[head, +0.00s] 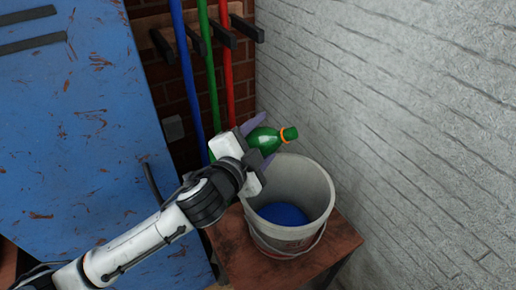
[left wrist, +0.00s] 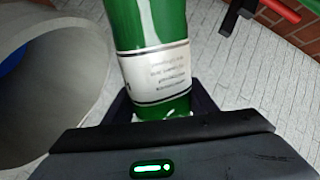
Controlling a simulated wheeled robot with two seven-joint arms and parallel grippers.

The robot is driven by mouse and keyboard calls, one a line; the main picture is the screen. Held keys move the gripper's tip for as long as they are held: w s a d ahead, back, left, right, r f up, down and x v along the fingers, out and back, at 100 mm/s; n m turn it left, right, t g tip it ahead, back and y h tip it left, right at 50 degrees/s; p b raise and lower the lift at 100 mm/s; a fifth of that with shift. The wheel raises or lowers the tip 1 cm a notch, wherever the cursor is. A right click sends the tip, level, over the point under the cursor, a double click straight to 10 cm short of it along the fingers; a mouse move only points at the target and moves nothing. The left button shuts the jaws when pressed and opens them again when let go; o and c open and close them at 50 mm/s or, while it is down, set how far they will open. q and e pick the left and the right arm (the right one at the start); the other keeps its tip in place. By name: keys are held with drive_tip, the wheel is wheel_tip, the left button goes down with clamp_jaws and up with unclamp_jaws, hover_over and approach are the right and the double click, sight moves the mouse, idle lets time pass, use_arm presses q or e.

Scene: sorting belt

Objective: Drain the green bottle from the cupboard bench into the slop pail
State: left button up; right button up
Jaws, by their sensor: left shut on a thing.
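The green bottle (head: 263,139) is in my left gripper (head: 255,143), which is shut on it above the far rim of the pail. The bottle lies on its side, with its orange-ringed green neck end toward the right. In the left wrist view the bottle (left wrist: 158,30) shows a white label and stands between the fingers. The slop pail (head: 318,185) is a pale grey bucket with a wire handle and something blue at its bottom. It also shows in the left wrist view (left wrist: 85,60). I cannot tell whether liquid is coming out. My right gripper is in neither view.
The pail stands on a reddish-brown low table (head: 233,248). A blue rusty cupboard (head: 80,120) is at the left. Blue, green and red poles (head: 210,65) hang from a rack behind. A white brick wall (head: 420,120) closes off the right side.

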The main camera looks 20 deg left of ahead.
use_arm(q)
drive_tip(key=d+r+n+t+h+b, duration=0.1)
drive_tip(key=d+r+n+h+b, duration=0.1)
drive_tip(key=d+n, duration=0.6)
drive_tip(key=shift+s+r+n+t+b, duration=0.25)
drive_tip(key=shift+r+n+t+b, duration=0.15)
drive_tip(key=shift+r+n+b, duration=0.5)
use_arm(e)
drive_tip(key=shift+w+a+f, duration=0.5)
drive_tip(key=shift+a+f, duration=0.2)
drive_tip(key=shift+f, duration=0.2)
use_arm(q)
drive_tip(key=shift+f, duration=0.1)
